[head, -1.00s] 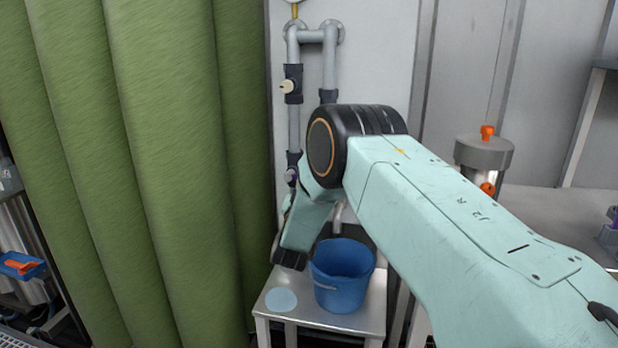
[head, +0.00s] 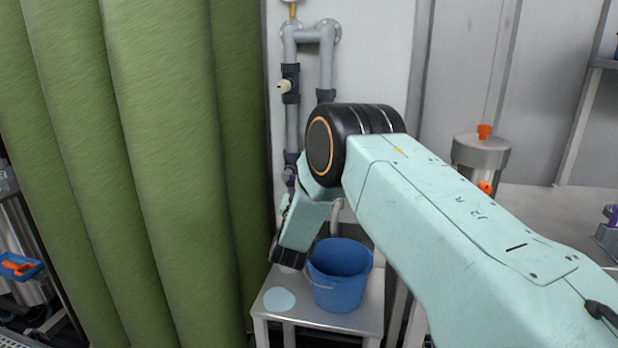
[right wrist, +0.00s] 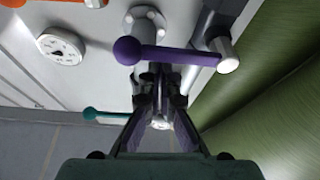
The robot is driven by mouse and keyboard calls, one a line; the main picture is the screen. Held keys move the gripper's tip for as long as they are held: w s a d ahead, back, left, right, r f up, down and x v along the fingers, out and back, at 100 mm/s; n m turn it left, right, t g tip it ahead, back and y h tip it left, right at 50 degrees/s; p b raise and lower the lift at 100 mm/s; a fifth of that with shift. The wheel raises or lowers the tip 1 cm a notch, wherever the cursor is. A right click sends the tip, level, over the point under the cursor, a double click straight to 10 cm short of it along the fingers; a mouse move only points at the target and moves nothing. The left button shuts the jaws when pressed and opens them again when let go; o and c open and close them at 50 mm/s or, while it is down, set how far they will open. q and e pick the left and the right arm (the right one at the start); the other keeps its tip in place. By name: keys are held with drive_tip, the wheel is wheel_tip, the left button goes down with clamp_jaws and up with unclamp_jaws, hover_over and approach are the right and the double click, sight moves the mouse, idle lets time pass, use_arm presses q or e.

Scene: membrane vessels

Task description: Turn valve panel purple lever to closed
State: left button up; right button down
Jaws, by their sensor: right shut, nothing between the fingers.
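The purple lever (right wrist: 180,55) shows in the right wrist view as a rod with a ball knob at its left end and a metal pivot at its right end. It lies roughly across the picture. My right gripper (right wrist: 160,88) is shut and empty, with its fingertips close to the rod in the picture; I cannot tell whether they touch it. In the head view my right arm comes in from the right and hides most of the valve panel; only a small purple part shows beside the grey pipe. My left gripper is not in view.
A round gauge (right wrist: 60,48), a teal lever (right wrist: 105,114) and an orange lever (right wrist: 58,2) are near the purple one. A blue bucket (head: 338,290) stands on a small metal table (head: 345,322) below. A green curtain (head: 150,150) hangs close on the left.

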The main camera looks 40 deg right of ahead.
drive_tip(key=s+a+p, duration=0.3)
drive_tip(key=s+a, duration=0.4)
drive_tip(key=s+a+f+n+g+y, duration=0.1)
drive_tip(key=a+f+n+y, duration=0.2)
drive_tip(key=f, duration=0.4)
drive_tip(key=a+f+y, duration=0.2)
drive_tip(key=f+y, duration=0.3)
drive_tip(key=f, duration=0.1)
drive_tip(key=s+a+f+n+g+y, duration=0.2)
drive_tip(key=s+a+f+g+y, duration=0.3)
drive_tip(key=s+f, duration=0.6)
drive_tip(key=s+a+f+n+g+y, duration=0.1)
drive_tip(key=s+a+f+g, duration=0.1)
drive_tip(key=s, duration=0.7)
drive_tip(key=s+a+f+n+g+y, duration=0.1)
drive_tip(key=s+a+f+g, duration=0.1)
drive_tip(key=s, duration=0.8)
drive_tip(key=s+a+f+g+y, duration=0.1)
drive_tip(key=s+a+g, duration=0.3)
drive_tip(key=s, duration=0.6)
drive_tip(key=shift+f+n+g, duration=0.4)
drive_tip(key=shift+f, duration=0.25)
